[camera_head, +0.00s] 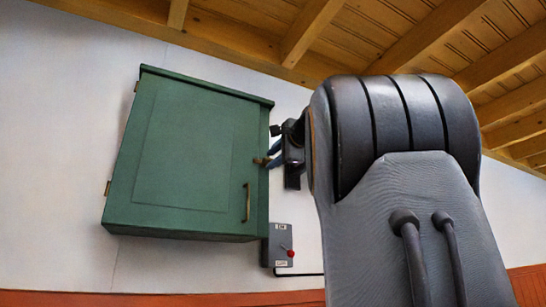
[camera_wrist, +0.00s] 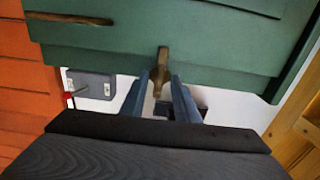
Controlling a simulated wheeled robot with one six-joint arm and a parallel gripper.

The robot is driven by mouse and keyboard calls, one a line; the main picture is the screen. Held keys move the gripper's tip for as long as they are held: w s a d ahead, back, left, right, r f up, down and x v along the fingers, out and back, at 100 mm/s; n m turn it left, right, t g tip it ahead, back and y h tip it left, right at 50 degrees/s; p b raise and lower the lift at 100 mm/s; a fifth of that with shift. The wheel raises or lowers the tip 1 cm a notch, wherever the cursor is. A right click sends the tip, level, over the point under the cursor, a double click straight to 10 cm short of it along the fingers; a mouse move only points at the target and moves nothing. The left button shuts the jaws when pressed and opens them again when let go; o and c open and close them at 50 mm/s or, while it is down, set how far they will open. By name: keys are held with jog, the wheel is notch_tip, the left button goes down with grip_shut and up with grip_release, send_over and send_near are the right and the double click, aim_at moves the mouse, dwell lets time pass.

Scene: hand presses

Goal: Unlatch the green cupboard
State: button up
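The green cupboard (camera_head: 185,150) hangs on the white wall with its door shut. A small brass latch (camera_head: 261,161) sits on its right side edge. In the wrist view the latch (camera_wrist: 161,68) points down from the green edge of the cupboard (camera_wrist: 220,55). My gripper (camera_head: 273,154) is at the latch, right of the cupboard. In the wrist view the two blue fingers of my gripper (camera_wrist: 161,80) stand on either side of the latch, open, with a narrow gap showing around it. Whether either finger touches the latch is hard to tell.
A brass handle (camera_head: 247,203) is on the door's lower right, and hinges (camera_head: 108,187) are on the left. A grey switch box (camera_head: 277,245) with a red-knobbed lever (camera_head: 290,253) is on the wall below. Wooden beams (camera_head: 310,30) run above.

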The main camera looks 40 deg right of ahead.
grip_shut()
jog(key=shift+n, duration=0.3)
jog(key=n+b, duration=0.2)
jog(key=n, duration=0.1)
jog(key=shift+f+n, duration=0.1)
jog(key=shift+n, duration=0.3)
jog(key=n+b, duration=0.1)
jog(key=n, duration=0.1)
jog(key=shift+n+b, duration=0.3)
jog(key=n+b, duration=0.2)
jog(key=n, duration=0.3)
jog(key=n+b, duration=0.1)
jog(key=n, duration=0.4)
jog(key=shift+n, duration=0.4)
